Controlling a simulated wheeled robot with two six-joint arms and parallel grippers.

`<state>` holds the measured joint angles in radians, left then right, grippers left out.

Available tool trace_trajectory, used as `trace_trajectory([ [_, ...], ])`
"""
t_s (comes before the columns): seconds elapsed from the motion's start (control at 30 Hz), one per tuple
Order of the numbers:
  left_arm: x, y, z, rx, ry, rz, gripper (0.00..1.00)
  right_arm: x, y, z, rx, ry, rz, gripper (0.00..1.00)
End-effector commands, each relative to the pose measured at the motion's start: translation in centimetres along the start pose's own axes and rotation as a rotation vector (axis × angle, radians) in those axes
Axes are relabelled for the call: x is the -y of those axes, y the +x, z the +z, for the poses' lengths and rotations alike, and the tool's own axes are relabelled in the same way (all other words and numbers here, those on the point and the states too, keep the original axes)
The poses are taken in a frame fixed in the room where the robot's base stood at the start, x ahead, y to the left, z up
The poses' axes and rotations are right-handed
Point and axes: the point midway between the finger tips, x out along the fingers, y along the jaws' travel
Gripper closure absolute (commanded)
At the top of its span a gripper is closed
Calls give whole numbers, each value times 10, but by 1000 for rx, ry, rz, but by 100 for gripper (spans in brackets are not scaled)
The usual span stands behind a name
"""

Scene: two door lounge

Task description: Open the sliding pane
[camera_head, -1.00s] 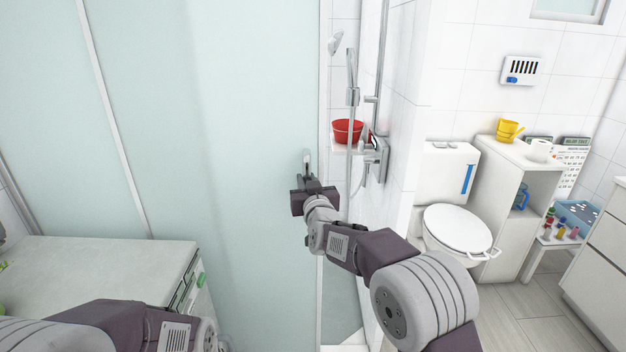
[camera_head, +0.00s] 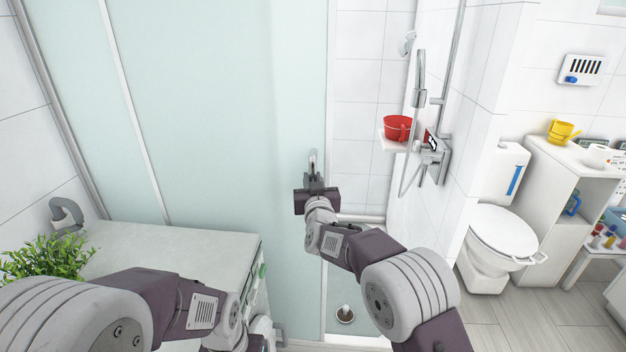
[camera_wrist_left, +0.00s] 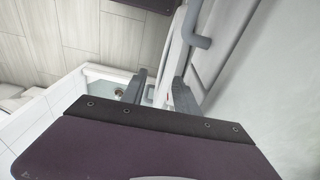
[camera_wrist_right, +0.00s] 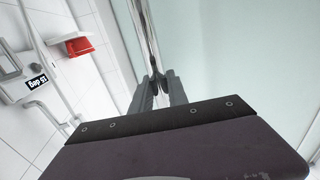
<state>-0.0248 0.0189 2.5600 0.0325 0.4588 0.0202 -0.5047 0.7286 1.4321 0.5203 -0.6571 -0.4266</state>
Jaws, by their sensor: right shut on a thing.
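The sliding pane (camera_head: 240,120) is pale, frosted glass with a light vertical edge strip. An upright metal handle (camera_head: 313,162) stands near its right edge. My right gripper (camera_head: 315,184) is shut on this handle; the right wrist view (camera_wrist_right: 155,88) shows its two fingers close around the bar. A gap stands open to the right of the pane, showing the tiled shower. My left gripper is low in the head view, largely hidden by its arm. In the left wrist view (camera_wrist_left: 160,92) its fingers are apart, with a pale upright edge visible between them.
A white-topped cabinet (camera_head: 150,250) with a green plant (camera_head: 45,257) stands at left. A red bowl (camera_head: 398,127) sits on a shelf inside the shower. A toilet (camera_head: 500,235) and white shelf unit (camera_head: 570,175) stand at right. A drain (camera_head: 345,314) is in the shower floor.

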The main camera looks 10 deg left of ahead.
Motion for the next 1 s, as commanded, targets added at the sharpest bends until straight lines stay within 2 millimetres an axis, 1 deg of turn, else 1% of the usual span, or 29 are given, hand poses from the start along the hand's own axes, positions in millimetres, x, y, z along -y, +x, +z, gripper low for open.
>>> trace_trajectory([
  [0.2, 0, 0, 0, 0, 0, 0, 64, 1, 0, 1, 1, 0, -2, 100],
  [0.23, 0, 0, 0, 0, 0, 0, 64, 1, 0, 1, 1, 0, -2, 77],
  [0.27, 0, 0, 0, 0, 0, 0, 64, 1, 0, 1, 1, 0, -2, 69],
  [0.3, 0, 0, 0, 0, 0, 0, 64, 1, 0, 1, 1, 0, -2, 59],
  [0.67, 0, 1, 0, 0, 0, 0, 64, 0, -2, 0, 0, 0, -1, 59],
  [0.77, 0, 3, 0, 0, 0, 0, 64, 1, -12, 0, 1, 0, -2, 59],
  [1.0, 0, 9, 1, 0, 0, 0, 64, 2, -56, 1, 2, 0, -3, 59],
])
